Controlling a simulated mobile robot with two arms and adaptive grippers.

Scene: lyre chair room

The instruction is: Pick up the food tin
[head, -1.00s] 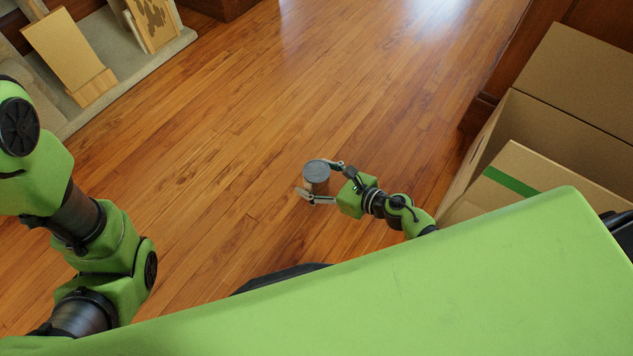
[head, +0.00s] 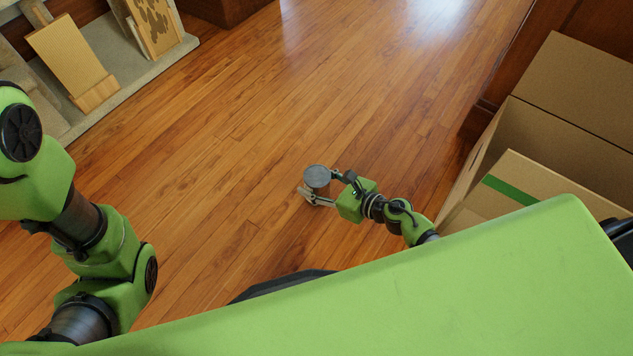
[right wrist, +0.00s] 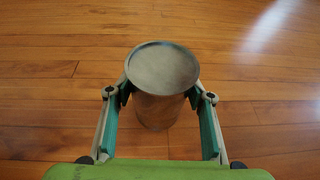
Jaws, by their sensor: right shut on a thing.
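The food tin (head: 317,177) is a grey metal cylinder with a flat round lid. It stands upright near the middle of the head view, over the wooden floor. My right gripper (head: 320,188) is shut on it, one finger on each side. In the right wrist view the tin (right wrist: 161,72) sits between the fingertips of the right gripper (right wrist: 160,95), and its lower part shows below them. I cannot tell whether its base touches the floor. My left arm shows at the left of the head view, but its gripper is out of sight.
Open cardboard boxes (head: 570,85) stand at the right, close to my right arm. A pale stand with wooden boards (head: 70,60) is at the upper left. The wooden floor (head: 230,130) around and beyond the tin is clear.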

